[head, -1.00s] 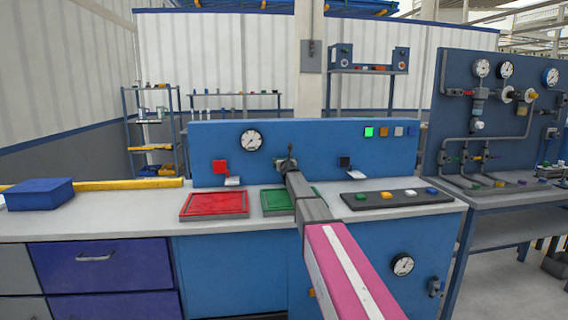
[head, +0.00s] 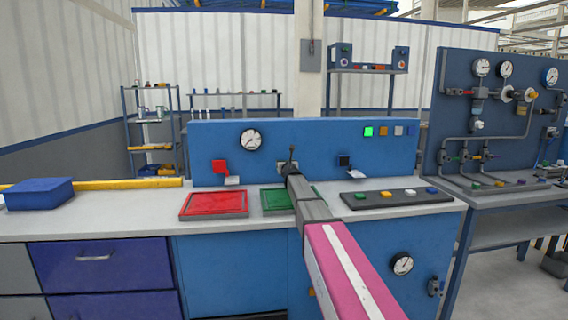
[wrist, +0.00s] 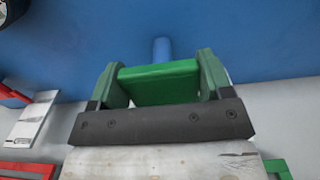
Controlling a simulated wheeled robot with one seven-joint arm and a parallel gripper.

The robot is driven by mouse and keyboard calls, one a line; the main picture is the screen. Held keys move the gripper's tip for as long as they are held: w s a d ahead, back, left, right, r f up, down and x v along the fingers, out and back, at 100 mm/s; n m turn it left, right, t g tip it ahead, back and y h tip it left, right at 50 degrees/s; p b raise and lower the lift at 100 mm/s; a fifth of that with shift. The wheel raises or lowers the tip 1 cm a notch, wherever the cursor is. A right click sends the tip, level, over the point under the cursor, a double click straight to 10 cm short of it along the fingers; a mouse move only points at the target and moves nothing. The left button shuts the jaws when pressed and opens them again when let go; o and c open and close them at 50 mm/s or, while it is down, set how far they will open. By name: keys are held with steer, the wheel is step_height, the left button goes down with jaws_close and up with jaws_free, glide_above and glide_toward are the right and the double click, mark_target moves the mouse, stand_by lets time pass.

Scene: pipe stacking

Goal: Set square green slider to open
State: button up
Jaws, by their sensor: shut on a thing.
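The square green slider (wrist: 158,84) shows in the wrist view as a flat green block in front of a blue stem on the blue panel. My gripper (wrist: 157,68) is shut on it, one finger at each side. In the head view my gripper (head: 289,164) is at the blue back panel (head: 310,145), between the red slider (head: 219,167) and the black slider (head: 344,161). There my own arm and gripper hide the green slider. Its position along its travel, and its label, cannot be made out.
A red tray (head: 214,204) and a green tray (head: 273,201) lie on the bench below the panel. A dark strip with coloured buttons (head: 395,198) is at right. A white label (wrist: 36,117) sits left of my gripper. A gauge (head: 251,139) is on the panel above.

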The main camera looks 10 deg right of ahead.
steer(key=shift+s, duration=1.6)
steer(key=o, duration=1.3)
steer(key=shift+s, duration=0.15)
steer(key=s, duration=1)
steer(key=shift+s+d, duration=0.15)
steer(key=shift+s, duration=0.2)
